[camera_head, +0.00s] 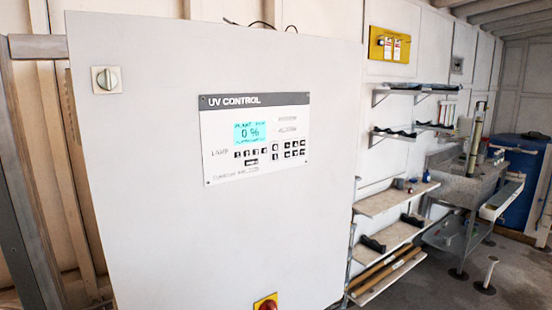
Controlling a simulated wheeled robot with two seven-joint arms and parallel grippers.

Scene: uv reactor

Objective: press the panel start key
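A large light-grey control cabinet (150,220) fills the left and middle of the head view. On its front is a white panel (222,170) with a dark strip lettered "UV CONTROL". The panel has a lit cyan display (249,132) reading "0 %", with smaller text too blurred to read surely. Below and right of the display are several small black keys (264,152); their labels are too small to tell which is the start key. Neither of my grippers shows in this view.
A rotary switch (107,80) is at the cabinet's upper left, and a red knob on a yellow plate (266,304) at its bottom. Shelves (395,198) with dark items, a grey sink (470,185) and a blue barrel (522,180) stand to the right. Some floor (440,285) is clear there.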

